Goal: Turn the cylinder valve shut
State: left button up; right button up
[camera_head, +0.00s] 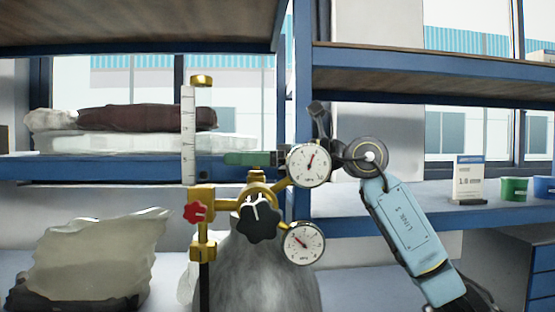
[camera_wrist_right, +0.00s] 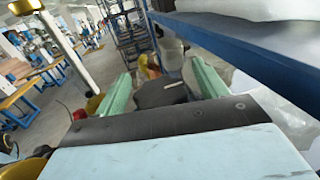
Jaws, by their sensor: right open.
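The grey gas cylinder (camera_head: 262,275) stands upright in the middle of the head view. Its brass regulator carries two round white gauges, a black star-shaped knob (camera_head: 259,219) and a red knob (camera_head: 196,212). My right gripper (camera_head: 232,159) reaches in from the right above the cylinder top, partly hidden behind the upper gauge (camera_head: 308,165). In the right wrist view its green fingers (camera_wrist_right: 160,75) stand wide apart, with a dark block (camera_wrist_right: 160,92) between them; I cannot tell whether they touch it. The cylinder valve itself is hard to make out. My left gripper is not in view.
Blue-framed shelves (camera_head: 420,217) stand behind on both sides. A white card (camera_head: 468,178) and green and blue cups stand at the right. A translucent wrapped bundle (camera_head: 95,255) lies at the lower left. A tall white flow tube (camera_head: 188,135) rises beside the gripper.

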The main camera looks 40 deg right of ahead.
jog(key=b+v, duration=0.3)
jog(key=v, duration=0.9)
jog(key=shift+s+d+b, duration=0.2)
jog(key=shift+d+b, duration=0.05)
jog(key=shift+b, duration=0.05)
